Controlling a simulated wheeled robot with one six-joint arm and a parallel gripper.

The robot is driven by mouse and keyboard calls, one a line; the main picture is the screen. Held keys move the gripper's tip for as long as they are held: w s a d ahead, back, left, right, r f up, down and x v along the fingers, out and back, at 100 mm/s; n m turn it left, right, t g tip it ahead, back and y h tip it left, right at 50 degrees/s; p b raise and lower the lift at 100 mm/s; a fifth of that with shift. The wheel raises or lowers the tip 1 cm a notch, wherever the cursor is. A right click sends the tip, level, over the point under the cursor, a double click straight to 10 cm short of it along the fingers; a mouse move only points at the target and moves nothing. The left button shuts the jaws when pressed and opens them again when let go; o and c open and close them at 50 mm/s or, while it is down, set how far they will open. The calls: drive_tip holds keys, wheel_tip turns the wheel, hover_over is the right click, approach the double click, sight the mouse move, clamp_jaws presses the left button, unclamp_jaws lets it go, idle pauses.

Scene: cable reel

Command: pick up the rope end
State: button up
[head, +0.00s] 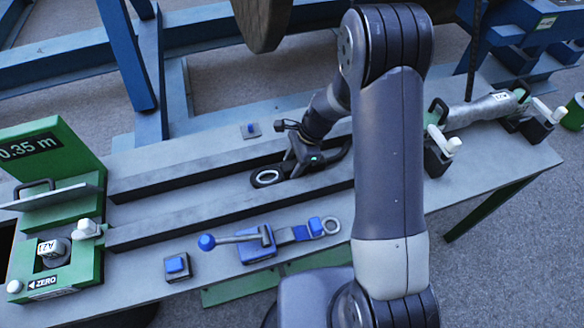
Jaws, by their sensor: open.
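A thick black rope (335,157) lies in the channel between two dark rails on the grey bench. Its end (267,178), with a pale ring-like face, points left in the channel. My gripper (291,172) is low over the channel, just right of that end and close to the rope. Its jaws are open. I cannot tell whether the fingers straddle the rope or touch it. My arm hides the rope farther right.
A green stop with a 0.35 m display (32,150) stands at the left. A blue-handled lever clamp (255,242) and a blue button (177,267) sit at the front. A grey cylinder (482,110) lies at the right. The channel left of the rope end is clear.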

drive_tip(key=shift+a+f, duration=0.15)
drive_tip(key=shift+f, duration=0.3)
clamp_jaws()
drive_tip(key=shift+r, duration=0.1)
